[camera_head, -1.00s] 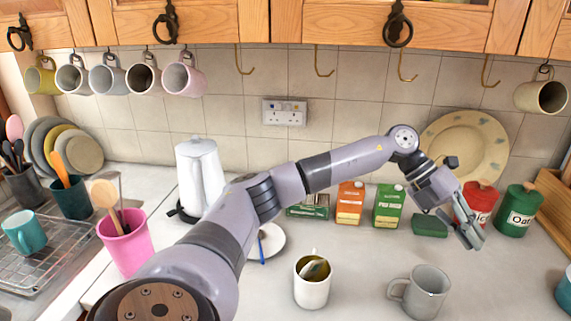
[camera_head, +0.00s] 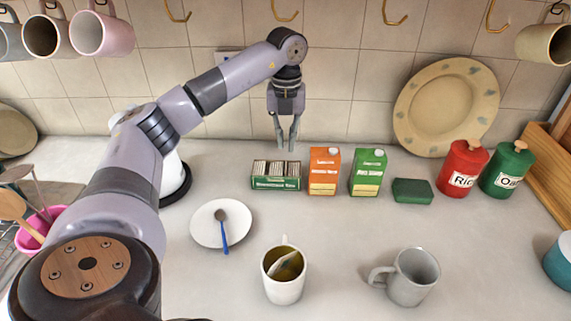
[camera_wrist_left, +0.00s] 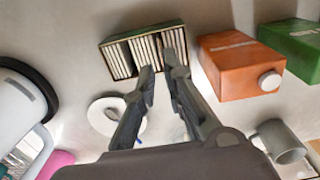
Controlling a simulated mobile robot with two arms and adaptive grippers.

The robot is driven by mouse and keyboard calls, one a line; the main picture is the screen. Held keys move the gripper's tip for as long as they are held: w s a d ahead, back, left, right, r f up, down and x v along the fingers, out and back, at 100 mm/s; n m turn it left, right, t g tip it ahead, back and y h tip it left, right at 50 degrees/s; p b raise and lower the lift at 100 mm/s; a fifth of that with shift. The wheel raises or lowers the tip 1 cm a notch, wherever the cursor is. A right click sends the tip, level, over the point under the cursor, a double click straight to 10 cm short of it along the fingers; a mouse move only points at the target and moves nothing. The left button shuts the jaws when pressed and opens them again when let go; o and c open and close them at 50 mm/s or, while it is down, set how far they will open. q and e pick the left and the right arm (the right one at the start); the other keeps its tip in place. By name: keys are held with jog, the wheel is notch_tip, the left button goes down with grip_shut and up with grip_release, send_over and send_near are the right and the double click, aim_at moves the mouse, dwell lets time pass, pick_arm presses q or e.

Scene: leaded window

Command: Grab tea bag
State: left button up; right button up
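The tea bags stand in rows in an open green box (camera_head: 276,184) at the back of the counter; the tea bags (camera_wrist_left: 146,50) also show in the left wrist view. My left gripper (camera_head: 287,148) points down just above and behind the box, its fingers a little apart and nothing between them. In the left wrist view its fingers (camera_wrist_left: 158,80) overlap the near side of the box in the picture. One used tea bag (camera_head: 288,266) lies in the white mug (camera_head: 284,290) of tea at the front. My right gripper is not in view.
An orange carton (camera_head: 324,172) and a green carton (camera_head: 368,173) stand close right of the box. A saucer (camera_head: 206,225) with a blue-handled spoon lies in front. A grey mug (camera_head: 412,280) stands front right, and a kettle is behind my arm.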

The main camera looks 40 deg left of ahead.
aim_at(286, 162)
pick_arm(q)
jog(key=shift+f, duration=0.65)
jog(key=f, duration=0.1)
jog(key=f+p, duration=0.1)
jog(key=f, duration=0.2)
jog(key=shift+s+d+f, duration=0.15)
jog(key=shift+s+f, duration=0.05)
jog(key=shift+s, duration=0.05)
jog(key=shift+f, duration=0.35)
grip_shut()
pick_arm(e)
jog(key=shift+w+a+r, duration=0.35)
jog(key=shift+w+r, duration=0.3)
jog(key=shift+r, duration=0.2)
